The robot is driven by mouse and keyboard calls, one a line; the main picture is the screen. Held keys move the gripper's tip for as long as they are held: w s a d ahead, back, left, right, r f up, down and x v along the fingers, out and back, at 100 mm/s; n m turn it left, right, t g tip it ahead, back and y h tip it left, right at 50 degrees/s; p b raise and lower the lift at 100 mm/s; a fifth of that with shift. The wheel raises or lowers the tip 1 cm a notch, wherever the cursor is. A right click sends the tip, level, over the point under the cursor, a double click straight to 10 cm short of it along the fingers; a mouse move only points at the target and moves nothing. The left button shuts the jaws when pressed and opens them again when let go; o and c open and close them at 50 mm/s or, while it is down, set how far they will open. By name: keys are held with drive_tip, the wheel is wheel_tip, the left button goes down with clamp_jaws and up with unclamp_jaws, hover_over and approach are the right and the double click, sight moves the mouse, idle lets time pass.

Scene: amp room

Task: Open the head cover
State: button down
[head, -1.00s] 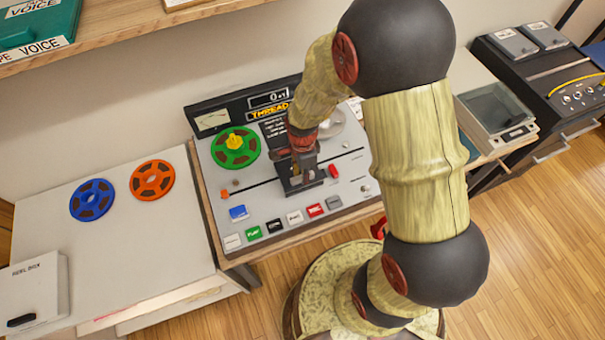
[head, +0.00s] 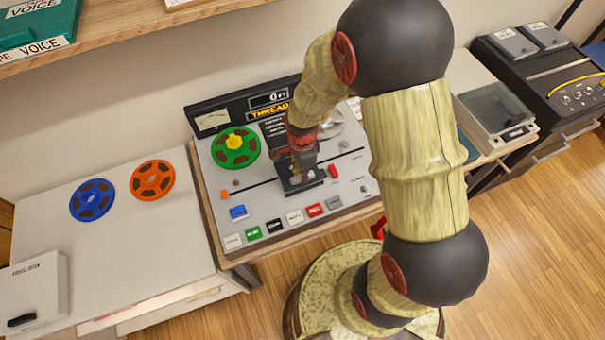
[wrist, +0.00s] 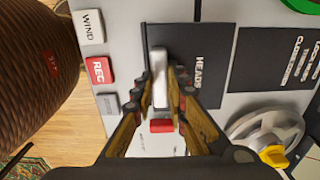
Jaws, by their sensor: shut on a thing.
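The head cover (wrist: 215,70) is a dark panel marked HEADS on the tape machine's deck. A pale bar handle (wrist: 159,70) stands along its edge. My gripper (wrist: 160,88) is shut on this handle, with a finger on each side of it in the wrist view. In the head view my gripper (head: 300,178) is low over the middle of the deck and hides most of the cover. The cover looks closed against the deck, though its hinge side is not clear.
The tape machine (head: 352,160) carries a green reel (head: 236,147), a silver reel (wrist: 265,130) and a front row of buttons. A small red part (wrist: 162,126) is close by my fingers. Blue (head: 92,200) and orange (head: 152,180) reels lie on the left table.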

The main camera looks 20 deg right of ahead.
drive_tip(key=w, duration=1.1)
drive_tip(key=shift+p, duration=0.35)
drive_tip(key=shift+s, duration=0.1)
drive_tip(key=c, duration=1.9)
unclamp_jaws()
drive_tip(key=shift+o, duration=0.7)
drive_tip(key=shift+r, duration=0.15)
wheel_tip(320, 180, up, 12)
